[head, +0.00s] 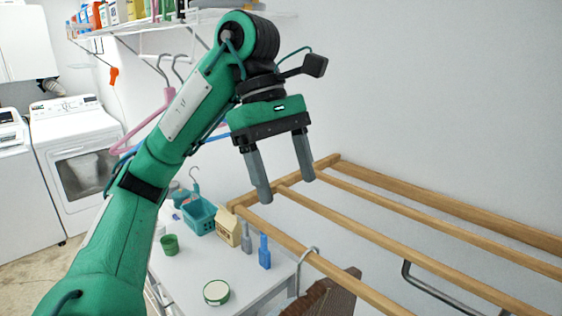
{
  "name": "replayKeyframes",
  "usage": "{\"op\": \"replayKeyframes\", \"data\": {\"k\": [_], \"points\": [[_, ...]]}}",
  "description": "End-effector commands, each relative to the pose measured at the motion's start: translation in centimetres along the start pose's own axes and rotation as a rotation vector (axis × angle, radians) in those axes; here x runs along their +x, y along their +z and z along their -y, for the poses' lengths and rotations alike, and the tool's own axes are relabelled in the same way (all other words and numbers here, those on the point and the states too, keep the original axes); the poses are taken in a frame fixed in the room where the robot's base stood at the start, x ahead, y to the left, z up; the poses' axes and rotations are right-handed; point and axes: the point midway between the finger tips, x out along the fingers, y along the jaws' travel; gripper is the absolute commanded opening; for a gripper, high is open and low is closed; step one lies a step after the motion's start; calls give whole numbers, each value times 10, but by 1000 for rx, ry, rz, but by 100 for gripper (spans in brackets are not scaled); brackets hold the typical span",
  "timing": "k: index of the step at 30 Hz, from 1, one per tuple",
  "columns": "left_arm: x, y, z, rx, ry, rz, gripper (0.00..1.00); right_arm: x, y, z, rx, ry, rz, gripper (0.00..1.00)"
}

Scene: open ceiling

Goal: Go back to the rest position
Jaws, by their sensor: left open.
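My left gripper (285,190) is in the head view, raised on the green arm that comes in from the lower left. Its two grey fingers point down and stand apart, with nothing between them. The fingertips appear in front of the near left end of a wooden drying rack (440,238); I cannot tell how close they are to it. My right gripper is not in view.
A wall shelf (200,19) with hangers is above. A washer (75,150) stands left.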

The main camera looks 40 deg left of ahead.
Motion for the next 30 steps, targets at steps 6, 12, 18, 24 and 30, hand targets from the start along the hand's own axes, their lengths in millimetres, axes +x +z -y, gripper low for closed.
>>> {"op": "replayKeyframes", "data": {"k": [6,12,18,24,30], "points": [[-18,0,0,-3,1,-1,70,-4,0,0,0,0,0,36],[-22,0,0,-2,0,-1,70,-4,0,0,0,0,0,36],[-24,0,0,-2,0,-1,70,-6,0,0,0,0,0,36],[-51,12,0,-2,0,-1,70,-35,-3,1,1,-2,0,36],[-79,23,0,-2,0,-1,70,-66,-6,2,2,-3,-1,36]]}}
